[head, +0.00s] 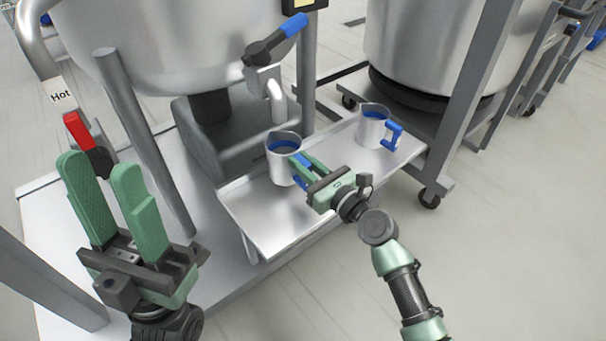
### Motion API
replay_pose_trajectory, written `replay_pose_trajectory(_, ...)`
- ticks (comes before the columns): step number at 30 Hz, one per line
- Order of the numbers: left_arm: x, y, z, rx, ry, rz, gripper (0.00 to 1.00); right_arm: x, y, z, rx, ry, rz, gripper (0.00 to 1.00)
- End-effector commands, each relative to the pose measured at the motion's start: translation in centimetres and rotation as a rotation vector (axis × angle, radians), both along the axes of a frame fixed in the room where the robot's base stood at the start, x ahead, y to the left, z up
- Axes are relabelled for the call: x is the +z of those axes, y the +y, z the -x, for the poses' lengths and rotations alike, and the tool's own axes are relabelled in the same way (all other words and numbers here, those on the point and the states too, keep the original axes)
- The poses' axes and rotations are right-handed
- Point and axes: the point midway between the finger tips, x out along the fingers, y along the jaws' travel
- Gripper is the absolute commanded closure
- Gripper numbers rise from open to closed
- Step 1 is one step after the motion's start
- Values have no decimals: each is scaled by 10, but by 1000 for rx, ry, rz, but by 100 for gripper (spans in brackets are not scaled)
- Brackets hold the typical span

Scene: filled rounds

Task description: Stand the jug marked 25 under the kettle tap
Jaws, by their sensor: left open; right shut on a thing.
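A metal jug (282,169) with a blue band inside stands on the metal shelf, just below and slightly right of the kettle tap's spout (276,100). My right gripper (299,172) is shut on this jug's blue handle. A second metal jug (371,131) with a blue handle stands further right on the shelf. No number can be read on either jug. The tap has a blue lever (291,26) at the kettle's front. My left gripper (100,190) is open and empty at the left, apart from the jugs.
The metal shelf (258,222) has free room at its front left. The large kettle (170,40) stands behind it. A frame post (145,145) rises between my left gripper and the shelf.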

Motion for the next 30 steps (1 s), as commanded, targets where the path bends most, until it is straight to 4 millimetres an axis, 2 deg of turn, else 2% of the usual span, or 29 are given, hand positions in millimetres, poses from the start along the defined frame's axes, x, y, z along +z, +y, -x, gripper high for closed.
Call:
replay_pose_trajectory(3,-20,0,0,0,1,0,58,-22,-1,0,0,0,1,100)
replay_pose_trajectory(6,-23,-1,-2,1,-16,-3,58,-33,-1,0,0,0,1,100)
replay_pose_trajectory(11,-16,-2,-4,1,-26,-6,58,-30,-1,0,-1,-1,1,100)
replay_pose_trajectory(17,-18,-1,-2,0,-23,-4,58,-34,-1,1,-1,1,1,100)
replay_pose_trajectory(18,-18,-1,-2,0,-25,-5,58,-35,-1,1,0,2,1,79)
replay_pose_trajectory(20,-17,-1,-3,0,-25,-5,58,-34,-1,1,0,2,1,63)
replay_pose_trajectory(21,-17,-1,-2,0,-25,-5,58,-34,-1,1,0,2,1,60)
replay_pose_trajectory(30,-15,-1,-2,1,-26,-3,58,-32,-1,1,0,1,1,60)
